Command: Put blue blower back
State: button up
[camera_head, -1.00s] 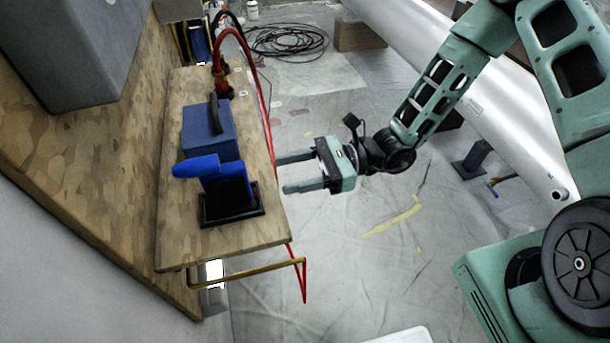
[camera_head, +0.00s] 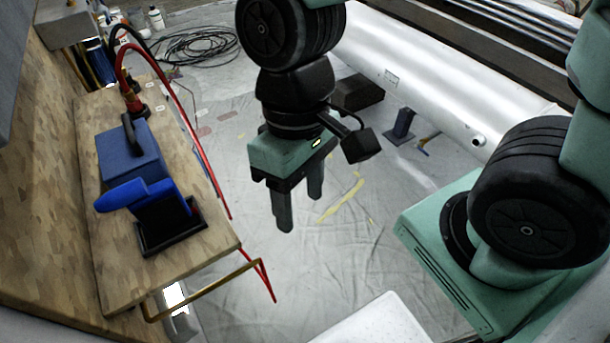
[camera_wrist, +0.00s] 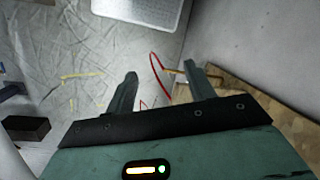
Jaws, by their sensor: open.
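The blue blower (camera_head: 138,197) stands in a black square holder (camera_head: 172,235) near the front end of the wooden bench in the head view. My gripper (camera_head: 300,212) hangs to the right of the bench, over the sheeted floor, with its fingers pointing down. Its fingers are apart with nothing between them, and it does not touch the blower. The blower cannot be made out in the wrist view.
The wooden bench (camera_head: 205,262) also bears a blue box (camera_head: 130,155) and a red hose fitting (camera_head: 132,98). A red hose and a brass-coloured bar jut from its edge. A white panel (camera_head: 375,325) lies at the bottom. A silver pipe (camera_head: 420,85) runs behind.

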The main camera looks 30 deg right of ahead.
jog(key=shift+w+d+r+n+t, duration=0.1)
jog(key=shift+d+r+n+t, duration=0.15)
jog(key=shift+r+n+t, duration=0.35)
jog(key=shift+w+d+r+n+t, duration=0.1)
jog(key=shift+d+r+n+t, duration=0.15)
jog(key=shift+r+n+t, duration=0.3)
notch_tip(320, 180, up, 4)
jog(key=p, duration=0.3)
jog(key=shift+f+p, duration=0.2)
jog(key=shift+p, duration=0.1)
